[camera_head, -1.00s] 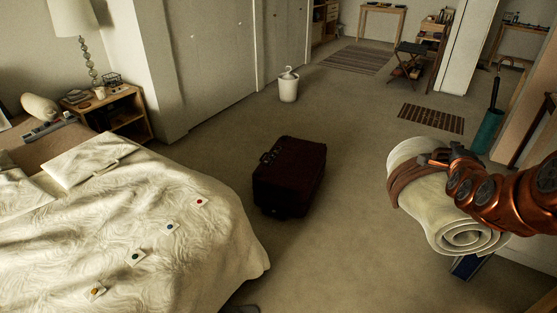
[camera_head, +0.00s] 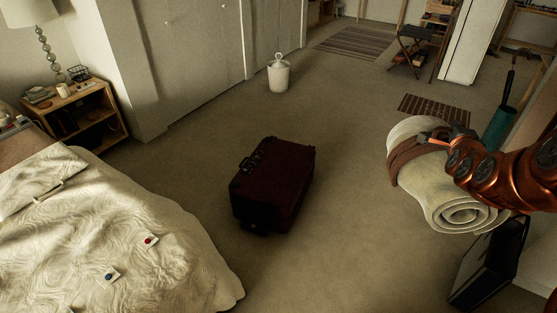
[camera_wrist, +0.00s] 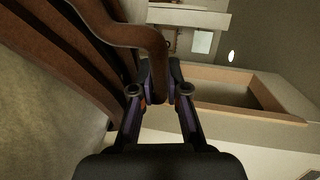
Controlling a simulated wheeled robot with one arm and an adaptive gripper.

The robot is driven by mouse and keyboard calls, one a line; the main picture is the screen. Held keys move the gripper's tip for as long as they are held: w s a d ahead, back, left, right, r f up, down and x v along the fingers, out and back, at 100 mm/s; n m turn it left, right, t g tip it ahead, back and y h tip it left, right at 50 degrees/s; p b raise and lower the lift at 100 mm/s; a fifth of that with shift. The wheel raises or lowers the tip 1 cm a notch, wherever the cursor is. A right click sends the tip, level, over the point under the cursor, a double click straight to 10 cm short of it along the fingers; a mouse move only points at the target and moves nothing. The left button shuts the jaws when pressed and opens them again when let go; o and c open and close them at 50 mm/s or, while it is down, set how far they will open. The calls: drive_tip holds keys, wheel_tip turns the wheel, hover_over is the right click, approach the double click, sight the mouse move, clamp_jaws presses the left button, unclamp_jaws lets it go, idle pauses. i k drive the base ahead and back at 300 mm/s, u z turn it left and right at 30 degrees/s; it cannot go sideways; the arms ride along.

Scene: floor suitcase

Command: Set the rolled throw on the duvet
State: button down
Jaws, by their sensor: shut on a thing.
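The rolled throw (camera_head: 440,195) is a cream roll with a spiral end and a brown strap (camera_head: 408,160) around it. It hangs in the air at the right of the head view. My gripper (camera_head: 436,137) is shut on it at the strap. In the wrist view my gripper (camera_wrist: 159,92) has a brown curved band (camera_wrist: 150,45) between its fingers. The duvet (camera_head: 110,240) is a cream quilted cover on the bed at the lower left, well apart from the throw. Small cards with coloured dots lie on it.
A dark red suitcase (camera_head: 272,185) stands on the floor between the bed and the throw. A white bin (camera_head: 279,75) stands by the closet doors. A black case-like object (camera_head: 490,265) is below the throw. A wooden nightstand (camera_head: 75,115) is beyond the bed.

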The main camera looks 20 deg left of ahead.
sight(82, 226)
drive_tip(key=i, duration=1.6)
drive_tip(key=u, duration=3.5)
